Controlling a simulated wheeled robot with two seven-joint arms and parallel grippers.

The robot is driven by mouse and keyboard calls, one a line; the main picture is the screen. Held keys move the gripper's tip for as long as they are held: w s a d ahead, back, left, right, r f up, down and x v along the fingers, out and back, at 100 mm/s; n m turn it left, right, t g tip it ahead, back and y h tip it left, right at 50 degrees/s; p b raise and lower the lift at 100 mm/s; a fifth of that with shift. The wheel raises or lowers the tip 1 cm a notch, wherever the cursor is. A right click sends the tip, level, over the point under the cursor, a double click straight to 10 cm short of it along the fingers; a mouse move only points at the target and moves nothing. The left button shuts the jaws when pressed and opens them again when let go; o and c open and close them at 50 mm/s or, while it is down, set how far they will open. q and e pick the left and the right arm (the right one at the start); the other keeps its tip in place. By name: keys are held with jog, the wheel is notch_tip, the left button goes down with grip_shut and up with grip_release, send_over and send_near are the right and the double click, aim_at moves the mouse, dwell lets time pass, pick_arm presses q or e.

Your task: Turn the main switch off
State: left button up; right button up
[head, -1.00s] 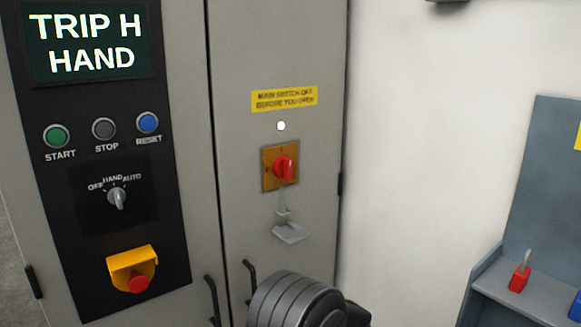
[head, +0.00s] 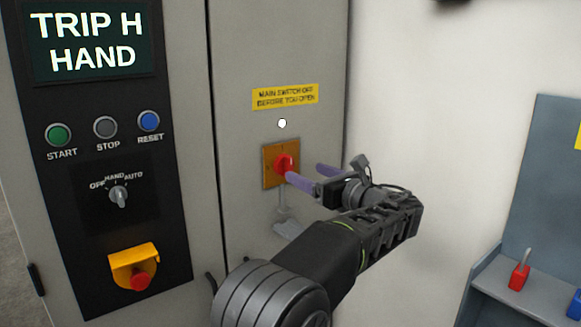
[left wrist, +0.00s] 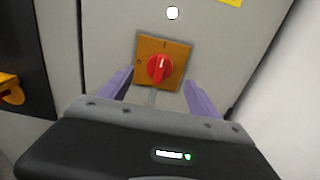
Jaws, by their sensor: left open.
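The main switch (head: 281,164) is a red rotary knob on an orange-yellow square plate on the grey cabinet door. In the left wrist view the red knob (left wrist: 159,68) shows whole, with its white mark pointing about straight up. My left gripper (head: 308,173) is open in front of the switch, with purple fingers. In the left wrist view its fingers (left wrist: 158,92) stand apart, one to each side of the knob and below it; I see no contact. In the head view one finger covers part of the knob. My right gripper is not in view.
A yellow label (head: 285,96) and a white lamp (head: 282,123) are above the switch. To the left is a black panel with buttons, a selector (head: 118,196) and an emergency stop (head: 139,280). A shelf with a red padlock (head: 519,276) is at right.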

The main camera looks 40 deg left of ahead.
aim_at(291, 166)
pick_arm(q)
jog(key=shift+p+x, duration=0.85)
jog(key=shift+x, duration=3.05)
jog(key=shift+f, duration=0.1)
jog(key=c, duration=1.3)
